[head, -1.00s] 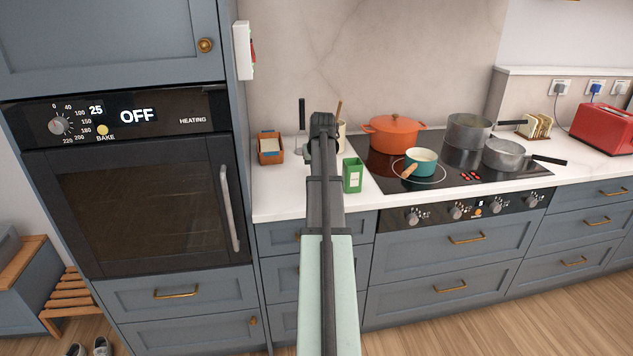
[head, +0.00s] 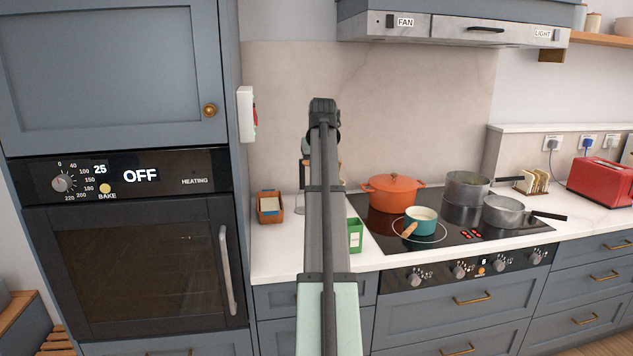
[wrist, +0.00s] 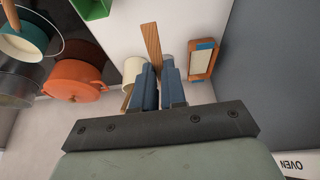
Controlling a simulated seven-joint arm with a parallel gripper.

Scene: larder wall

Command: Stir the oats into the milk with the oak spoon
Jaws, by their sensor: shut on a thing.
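My gripper (wrist: 160,72) is shut on the oak spoon (wrist: 152,45), a flat pale-brown piece sticking out between the blue-grey fingers in the wrist view. In the head view my arm hides most of the fingers and spoon. The teal pan (head: 421,214), with a wooden handle and pale contents, stands on the front left of the hob. It also shows at the upper left of the wrist view (wrist: 38,40), apart from the spoon. I cannot tell oats from milk in it. A cream crock (wrist: 133,68) stands beyond the fingers in the wrist view.
An orange lidded pot (head: 392,195) and two grey pans (head: 466,190) (head: 505,212) share the hob (head: 455,241). A green box (head: 355,237) stands left of the hob, near my arm. An orange-brown holder (head: 270,208) stands farther left. The extractor hood (head: 455,30) hangs above.

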